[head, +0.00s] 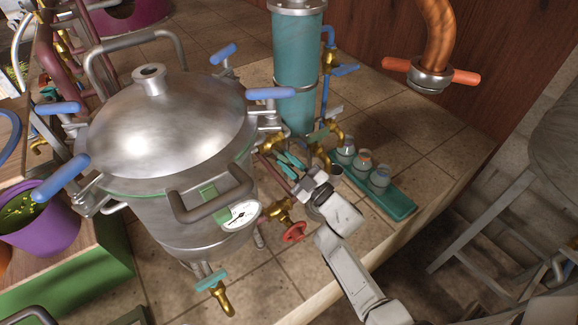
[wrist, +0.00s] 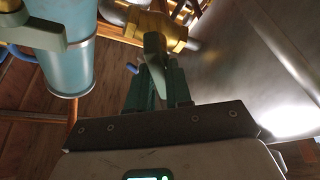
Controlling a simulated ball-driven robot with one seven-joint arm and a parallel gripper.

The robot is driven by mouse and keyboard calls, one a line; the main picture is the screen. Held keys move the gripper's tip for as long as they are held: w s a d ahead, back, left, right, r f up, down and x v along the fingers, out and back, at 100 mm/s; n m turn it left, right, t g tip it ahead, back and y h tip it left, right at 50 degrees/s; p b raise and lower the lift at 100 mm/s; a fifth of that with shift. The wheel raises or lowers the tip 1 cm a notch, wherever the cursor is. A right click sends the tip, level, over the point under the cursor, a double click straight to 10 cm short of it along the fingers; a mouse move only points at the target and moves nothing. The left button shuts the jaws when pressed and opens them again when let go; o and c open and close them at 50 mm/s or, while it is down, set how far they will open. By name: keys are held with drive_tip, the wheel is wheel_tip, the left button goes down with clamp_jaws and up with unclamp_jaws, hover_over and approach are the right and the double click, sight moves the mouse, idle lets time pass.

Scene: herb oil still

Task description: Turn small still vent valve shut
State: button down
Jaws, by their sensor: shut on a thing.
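The small still (head: 165,130) is a steel pot with a domed lid, blue clamp handles and a pressure gauge (head: 240,214). In the wrist view a brass valve (wrist: 160,22) with a dull green handle (wrist: 154,46) sits on a pipe beside a curved steel wall. My gripper (wrist: 155,80) has its two green fingers shut on that handle, one on each side. In the head view my gripper (head: 288,163) reaches in from the lower right, between the still and the teal column. There the gripped handle is too small and crowded to make out clearly.
The teal column (head: 297,75) stands just behind. A green tray (head: 388,200) of small jars lies right of my arm. A red-wheeled brass valve (head: 293,232) is close on the left. An orange pipe (head: 435,40) hangs at upper right. The tiled top's right part is clear.

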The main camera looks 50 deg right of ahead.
drive_tip(key=m+h, duration=0.1)
drive_tip(key=m+b, duration=0.1)
drive_tip(key=m, duration=0.1)
drive_tip(key=m+h, duration=0.1)
drive_tip(key=m, duration=0.1)
drive_tip(key=shift+a+f+h, duration=0.1)
drive_tip(key=shift+f+h, duration=0.15)
drive_tip(key=shift+h, duration=0.05)
drive_tip(key=shift+m+h+b, duration=0.7)
drive_tip(key=shift+m+h, duration=0.9)
drive_tip(key=shift+m, duration=1.2)
drive_tip(key=shift+a, duration=0.1)
drive_tip(key=c, duration=1.1)
unclamp_jaws()
drive_tip(key=shift+r, duration=0.15)
drive_tip(key=b+v, duration=0.1)
drive_tip(key=v, duration=0.9)
drive_tip(key=shift+s+a+b, duration=0.1)
drive_tip(key=shift+s+b, duration=0.25)
drive_tip(key=shift+b, duration=0.05)
